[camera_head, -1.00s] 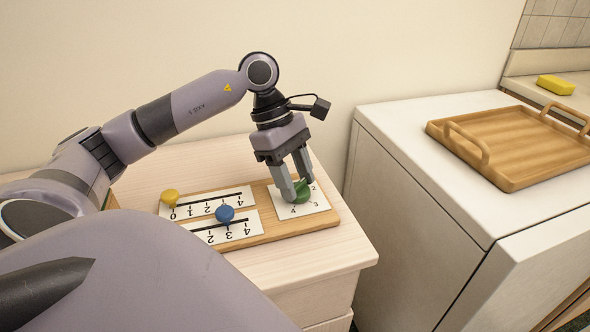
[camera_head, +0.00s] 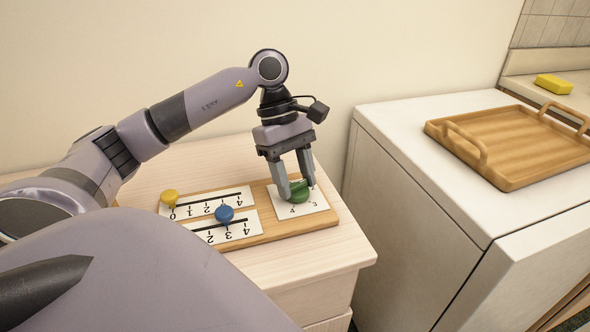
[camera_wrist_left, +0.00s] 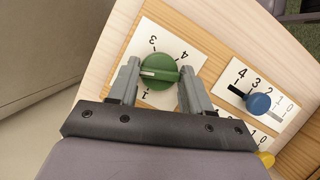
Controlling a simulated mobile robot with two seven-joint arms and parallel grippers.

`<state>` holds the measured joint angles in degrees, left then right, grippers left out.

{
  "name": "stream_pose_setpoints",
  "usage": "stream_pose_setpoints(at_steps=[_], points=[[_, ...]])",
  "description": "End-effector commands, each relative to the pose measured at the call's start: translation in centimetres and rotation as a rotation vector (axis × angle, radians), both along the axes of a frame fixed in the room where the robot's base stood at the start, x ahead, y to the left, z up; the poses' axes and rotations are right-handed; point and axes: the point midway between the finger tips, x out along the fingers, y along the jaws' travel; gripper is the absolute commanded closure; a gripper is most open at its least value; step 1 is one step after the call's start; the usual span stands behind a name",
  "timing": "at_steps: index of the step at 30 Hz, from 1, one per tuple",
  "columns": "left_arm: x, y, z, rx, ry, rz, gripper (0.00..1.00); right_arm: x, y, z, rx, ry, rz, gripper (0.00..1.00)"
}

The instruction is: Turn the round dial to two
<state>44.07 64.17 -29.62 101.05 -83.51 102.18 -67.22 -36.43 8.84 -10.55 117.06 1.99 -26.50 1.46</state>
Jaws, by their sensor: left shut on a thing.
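The round green dial (camera_head: 299,193) sits on a white numbered card (camera_head: 312,205) at the right end of a wooden board. My left gripper (camera_head: 298,190) points down over it, shut on the dial with one finger on each side. In the left wrist view, the dial (camera_wrist_left: 153,71) has a pale bar across its top, lying roughly between the fingers. The 3, 4 and 1 show on the card; the left finger covers the place between 3 and 1. My right gripper is not in view.
The board (camera_head: 262,238) also carries a yellow knob (camera_head: 169,197) and a blue knob (camera_head: 224,213) on numbered slider scales, left of the dial. A white cabinet with a wooden tray (camera_head: 512,180) stands to the right. A yellow sponge (camera_head: 554,84) lies farther back.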

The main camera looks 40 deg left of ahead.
Motion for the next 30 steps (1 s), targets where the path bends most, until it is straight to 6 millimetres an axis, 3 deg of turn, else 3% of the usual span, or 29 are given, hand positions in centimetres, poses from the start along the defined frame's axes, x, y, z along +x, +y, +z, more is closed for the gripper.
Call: stream_pose_setpoints(at_steps=[2, 3, 4, 5, 14, 25, 30], points=[[0.0, 0.1, 0.0, 0.002, -0.002, 0.002, 0.81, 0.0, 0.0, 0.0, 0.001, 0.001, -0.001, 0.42], [0.0, 0.1, 0.0, 0.002, -0.002, 0.002, 0.38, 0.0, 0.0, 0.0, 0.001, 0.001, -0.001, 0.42], [0.0, 0.1, 0.0, 0.002, -0.002, 0.002, 0.28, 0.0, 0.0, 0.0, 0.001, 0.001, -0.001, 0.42], [0.0, 0.1, 0.0, 0.002, -0.002, 0.002, 0.26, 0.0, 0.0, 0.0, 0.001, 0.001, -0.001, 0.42], [0.0, 0.1, 0.2, 0.001, -0.001, 0.003, 0.26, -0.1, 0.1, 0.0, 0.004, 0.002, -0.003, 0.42], [0.3, 2.1, 5.2, 0.001, -0.005, 0.004, 0.26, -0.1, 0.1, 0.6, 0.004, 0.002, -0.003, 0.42], [0.4, 2.7, 6.5, 0.001, -0.002, 0.003, 0.26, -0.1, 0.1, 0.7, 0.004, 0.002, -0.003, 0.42]])
